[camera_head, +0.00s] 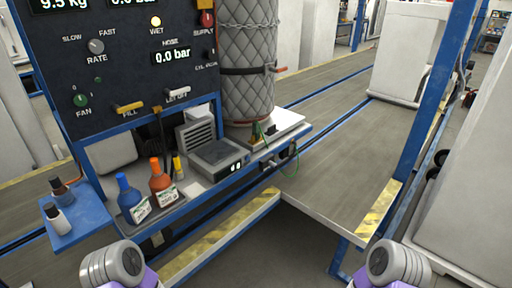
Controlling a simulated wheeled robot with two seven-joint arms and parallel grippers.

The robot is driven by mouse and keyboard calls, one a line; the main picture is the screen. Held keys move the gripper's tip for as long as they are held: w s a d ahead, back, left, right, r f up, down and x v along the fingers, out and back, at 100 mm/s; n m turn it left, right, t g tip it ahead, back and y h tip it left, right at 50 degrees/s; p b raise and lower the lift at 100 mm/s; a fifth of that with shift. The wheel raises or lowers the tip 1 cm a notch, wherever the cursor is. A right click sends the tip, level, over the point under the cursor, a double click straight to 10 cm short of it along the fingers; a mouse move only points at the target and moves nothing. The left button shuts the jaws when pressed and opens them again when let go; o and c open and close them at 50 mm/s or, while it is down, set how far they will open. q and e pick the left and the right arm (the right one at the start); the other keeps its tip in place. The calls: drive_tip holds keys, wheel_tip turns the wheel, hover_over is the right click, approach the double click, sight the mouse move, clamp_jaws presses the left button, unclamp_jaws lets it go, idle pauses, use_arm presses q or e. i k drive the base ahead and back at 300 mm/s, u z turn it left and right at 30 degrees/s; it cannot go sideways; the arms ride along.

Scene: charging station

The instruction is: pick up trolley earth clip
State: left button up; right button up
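A small dark piece with a green lead (262,132) is at the foot of the quilted grey cylinder, by the white scale plate (285,127). It looks like an earth clip, but it is too small to be sure. A thin green cable (293,163) loops below the front edge of the blue-framed bench, near a small dark fitting. Rounded grey parts of my two arms show at the bottom left and bottom right. Neither gripper's fingers are in view, and both arms are well apart from the clip and cable.
The quilted cylinder (247,60) stands beside the dark control panel (130,60). Blue and orange bottles (162,186) and a small grey scale (218,160) crowd the bench. A blue post (428,110) stands at right. The grey walkway (340,170) is clear.

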sight(255, 130)
drive_tip(key=z, duration=1)
drive_tip(key=i, duration=1.3)
drive_tip(key=u, duration=0.6)
